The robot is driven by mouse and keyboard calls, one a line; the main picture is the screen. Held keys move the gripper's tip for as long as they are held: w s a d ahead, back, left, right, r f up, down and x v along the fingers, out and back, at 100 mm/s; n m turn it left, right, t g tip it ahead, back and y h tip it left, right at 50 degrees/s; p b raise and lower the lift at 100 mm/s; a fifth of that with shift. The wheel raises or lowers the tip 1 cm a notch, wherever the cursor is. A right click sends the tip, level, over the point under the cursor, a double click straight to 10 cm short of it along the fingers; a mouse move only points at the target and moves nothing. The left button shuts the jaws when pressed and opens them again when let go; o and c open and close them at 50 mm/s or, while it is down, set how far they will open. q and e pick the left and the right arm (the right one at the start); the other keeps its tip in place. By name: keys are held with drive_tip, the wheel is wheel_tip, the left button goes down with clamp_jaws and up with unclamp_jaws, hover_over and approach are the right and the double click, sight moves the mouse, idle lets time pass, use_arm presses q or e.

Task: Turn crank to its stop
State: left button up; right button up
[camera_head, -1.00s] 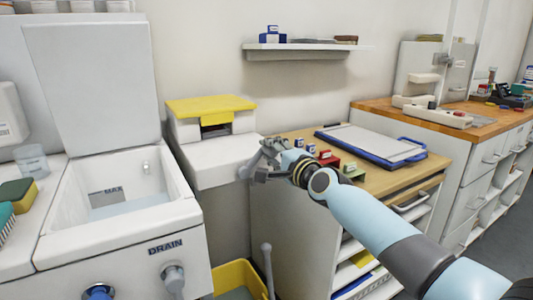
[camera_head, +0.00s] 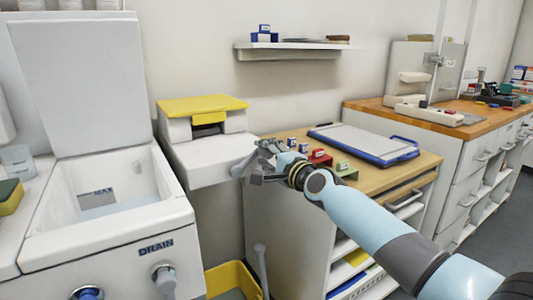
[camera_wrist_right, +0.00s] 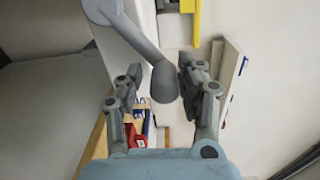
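The crank (camera_head: 242,166) is a grey arm on the right side of the white box with the yellow lid (camera_head: 203,107). In the right wrist view its thick rounded grip (camera_wrist_right: 164,82) hangs between the fingers. My right gripper (camera_head: 263,162) is at the crank, its arm coming in from the lower right. In the wrist view the right gripper (camera_wrist_right: 158,72) is open. The right-hand finger is close to the grip, with a wider gap on the left; I cannot tell if either touches. My left gripper is not in view.
A wooden-topped cabinet (camera_head: 385,180) with a blue-edged tray (camera_head: 365,142) and small red and green blocks lies under my right arm. A white basin (camera_head: 105,235) stands left. A yellow bin (camera_head: 222,278) and grey lever (camera_head: 261,268) are below. A shelf (camera_head: 290,50) hangs above.

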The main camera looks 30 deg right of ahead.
drive_tip(key=shift+o, duration=0.7)
drive_tip(key=shift+r, duration=0.1)
drive_tip(key=s, duration=1.2)
drive_tip(key=shift+d, duration=0.2)
